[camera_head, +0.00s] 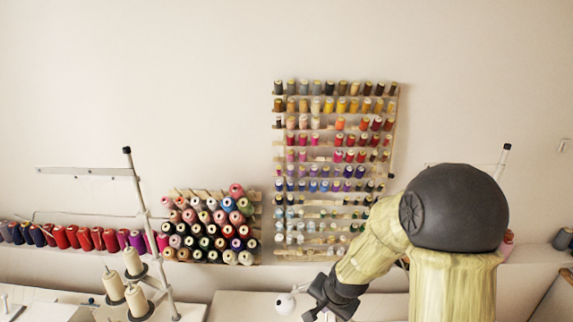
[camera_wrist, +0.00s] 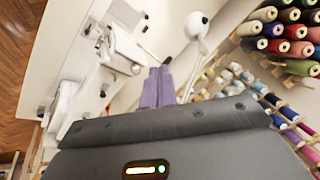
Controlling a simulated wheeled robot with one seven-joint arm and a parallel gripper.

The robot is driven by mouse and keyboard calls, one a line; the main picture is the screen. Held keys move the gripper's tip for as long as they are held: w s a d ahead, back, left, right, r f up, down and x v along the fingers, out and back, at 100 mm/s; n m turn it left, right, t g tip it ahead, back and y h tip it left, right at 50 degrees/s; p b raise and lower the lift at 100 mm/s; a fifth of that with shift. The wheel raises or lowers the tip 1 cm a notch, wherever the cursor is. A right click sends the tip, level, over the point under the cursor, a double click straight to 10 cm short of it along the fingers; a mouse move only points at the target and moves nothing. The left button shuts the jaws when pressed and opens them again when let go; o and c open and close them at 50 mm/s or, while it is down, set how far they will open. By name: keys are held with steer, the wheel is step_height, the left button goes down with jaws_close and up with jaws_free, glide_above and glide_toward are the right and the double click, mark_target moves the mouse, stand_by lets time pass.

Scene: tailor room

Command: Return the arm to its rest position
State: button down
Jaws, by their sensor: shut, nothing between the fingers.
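My arm (camera_head: 455,285) stands at the right of the head view, with a dark round elbow joint above pale yellow-green links. The forearm slopes down and left to my gripper (camera_head: 318,308), near the bottom edge and in front of the white table. In the wrist view, my gripper (camera_wrist: 157,75) shows as purple-grey fingers, closed together with nothing held. The fingertips are in front of the pale table area, with a white round lamp-like part close by. The dark wrist housing hides the lower part of the wrist view.
A rack of thread spools (camera_head: 335,170) hangs on the wall, with a lower spool rack (camera_head: 210,228) beside it. A thread stand (camera_head: 150,235) with cream cones rises at left. A white sewing machine (camera_wrist: 125,50) is on the table (camera_head: 245,306). The upper wall area is clear.

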steer(key=s+d+r+n+g+b, duration=0.1)
steer(key=s+d+r+n, duration=0.1)
steer(key=s, duration=0.5)
steer(key=s+d+r+n+h, duration=0.1)
steer(key=s+d+r+n, duration=0.1)
steer(key=s+n, duration=0.3)
steer(key=shift+s+d+g+b, duration=0.4)
steer(key=shift+s+d, duration=0.45)
steer(key=shift+s, duration=0.1)
steer(key=shift+r, duration=0.1)
